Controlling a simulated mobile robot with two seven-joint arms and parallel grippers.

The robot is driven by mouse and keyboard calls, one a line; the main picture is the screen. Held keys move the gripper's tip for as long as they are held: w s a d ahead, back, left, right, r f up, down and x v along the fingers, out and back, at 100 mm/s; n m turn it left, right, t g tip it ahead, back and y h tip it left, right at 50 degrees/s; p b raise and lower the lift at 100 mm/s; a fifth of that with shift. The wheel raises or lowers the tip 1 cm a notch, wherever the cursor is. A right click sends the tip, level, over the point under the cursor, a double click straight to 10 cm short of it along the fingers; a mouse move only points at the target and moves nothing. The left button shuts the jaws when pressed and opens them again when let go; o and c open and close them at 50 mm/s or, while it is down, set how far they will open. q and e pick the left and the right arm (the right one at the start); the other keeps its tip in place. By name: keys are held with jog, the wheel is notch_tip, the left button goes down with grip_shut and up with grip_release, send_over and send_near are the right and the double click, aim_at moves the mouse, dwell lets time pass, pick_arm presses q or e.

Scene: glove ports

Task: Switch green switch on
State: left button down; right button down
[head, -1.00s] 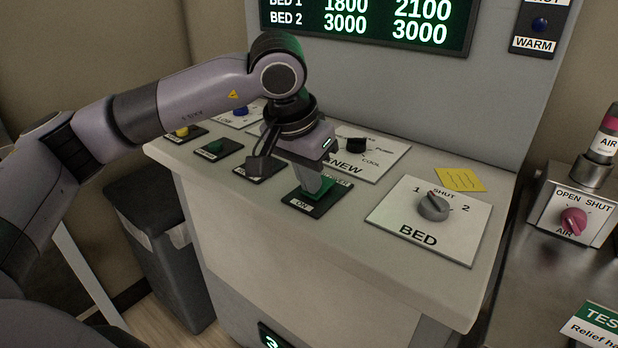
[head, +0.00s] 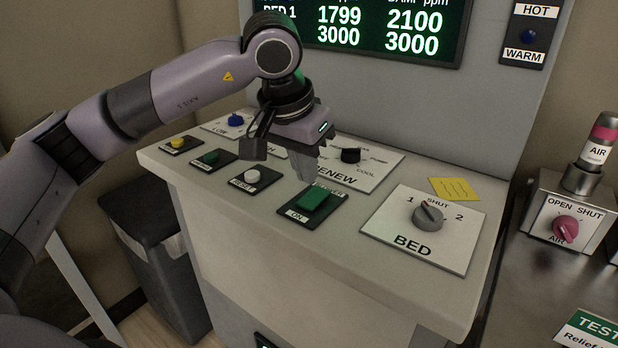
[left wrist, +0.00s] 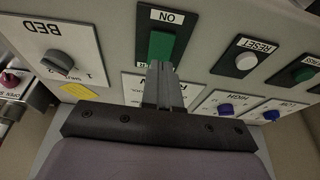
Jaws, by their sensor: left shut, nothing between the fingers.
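The green switch (head: 314,198) is a green rocker on a dark plate with an ON label at its near end, on the sloped panel top. It also shows in the left wrist view (left wrist: 161,46), at the top middle. My left gripper (head: 305,178) is shut and empty, its fingertips pointing down just behind the far end of the switch. In the left wrist view its shut fingers (left wrist: 160,72) overlap the switch's lower end; I cannot tell whether they touch it. My right gripper is not in view.
A white RESET button (head: 252,176), a small green button (head: 211,158) and a yellow button (head: 177,143) lie left of the switch. The BED knob (head: 428,216) is to the right, the black RENEW knob (head: 350,155) behind. A display (head: 390,30) stands at the back.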

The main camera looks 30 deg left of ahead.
pick_arm(q)
jog(key=v, duration=0.3)
jog(key=shift+s+r, duration=0.15)
jog(key=shift+r, duration=0.25)
